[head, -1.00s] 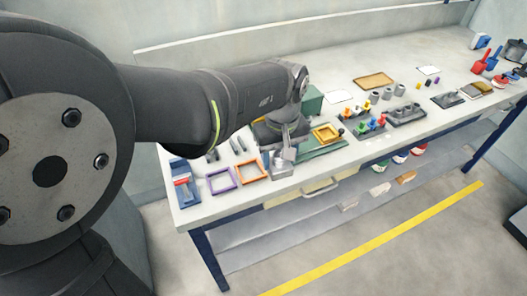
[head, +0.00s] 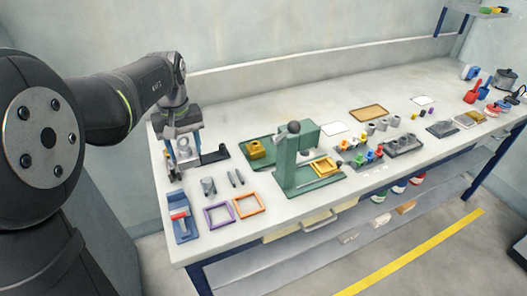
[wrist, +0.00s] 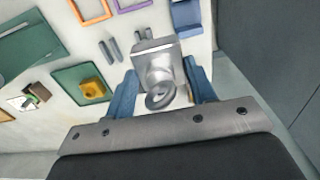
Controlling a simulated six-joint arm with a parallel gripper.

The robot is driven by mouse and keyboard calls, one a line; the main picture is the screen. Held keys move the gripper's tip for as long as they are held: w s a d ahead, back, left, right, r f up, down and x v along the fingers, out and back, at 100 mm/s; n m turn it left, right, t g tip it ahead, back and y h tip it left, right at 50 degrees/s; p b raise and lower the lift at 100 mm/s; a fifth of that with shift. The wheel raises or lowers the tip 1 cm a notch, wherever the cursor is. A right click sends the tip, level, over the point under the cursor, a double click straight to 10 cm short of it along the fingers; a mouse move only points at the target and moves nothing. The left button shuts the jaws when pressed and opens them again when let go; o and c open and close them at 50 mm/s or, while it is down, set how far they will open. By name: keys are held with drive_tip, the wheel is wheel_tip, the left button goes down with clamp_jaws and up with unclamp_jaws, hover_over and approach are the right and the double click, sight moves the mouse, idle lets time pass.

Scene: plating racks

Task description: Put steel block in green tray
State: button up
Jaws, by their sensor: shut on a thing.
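A steel block (wrist: 152,52) with a ring-shaped end sits between the blue fingers of my gripper (wrist: 163,90) in the wrist view. My gripper (head: 183,158) is shut on it, at the left back of the bench in the head view. The steel block (head: 184,149) is partly hidden there by the fingers. Whether it touches the bench, I cannot tell. The green tray (head: 268,159) lies to the right of my gripper, with a yellow block (head: 256,149) in it. In the wrist view the green tray (wrist: 70,78) is left of the held block, apart from it.
A green press (head: 287,160) stands just right of the tray. Purple (head: 219,216) and orange (head: 249,206) frames, grey pegs (head: 208,186) and a blue clamp (head: 182,222) lie in front. Several coloured parts (head: 362,155) stand farther right. Bare bench lies behind the tray.

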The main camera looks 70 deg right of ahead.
drive_tip(key=w+a+r, duration=0.2)
drive_tip(key=w+a, duration=0.3)
drive_tip(key=w, duration=0.5)
drive_tip(key=w+a+r, duration=0.2)
drive_tip(key=w+a, duration=0.3)
drive_tip(key=w, duration=0.5)
drive_tip(key=s+d+f, duration=0.1)
drive_tip(key=s+d, duration=0.4)
drive_tip(key=d, duration=0.4)
drive_tip(key=s+d+f, duration=0.2)
drive_tip(key=s+d, duration=0.3)
drive_tip(key=d, duration=0.4)
drive_tip(key=s+d+f, duration=0.1)
drive_tip(key=s+d, duration=0.4)
drive_tip(key=d, duration=0.4)
drive_tip(key=s+d+f, duration=0.2)
drive_tip(key=s+d, duration=0.4)
drive_tip(key=s, duration=0.3)
drive_tip(key=s+d+f, duration=0.2)
drive_tip(key=s+d, duration=0.4)
drive_tip(key=s, duration=0.3)
drive_tip(key=shift+s+d+f, duration=0.1)
drive_tip(key=shift+s+f, duration=0.05)
drive_tip(key=shift+f, duration=1.6)
drive_tip(key=shift+s+d+f, duration=0.1)
drive_tip(key=shift+s+f, duration=0.1)
drive_tip(key=shift+f, duration=1.55)
drive_tip(key=shift+s+f, duration=0.15)
drive_tip(key=shift+f, duration=1.6)
drive_tip(key=shift+f, duration=0.1)
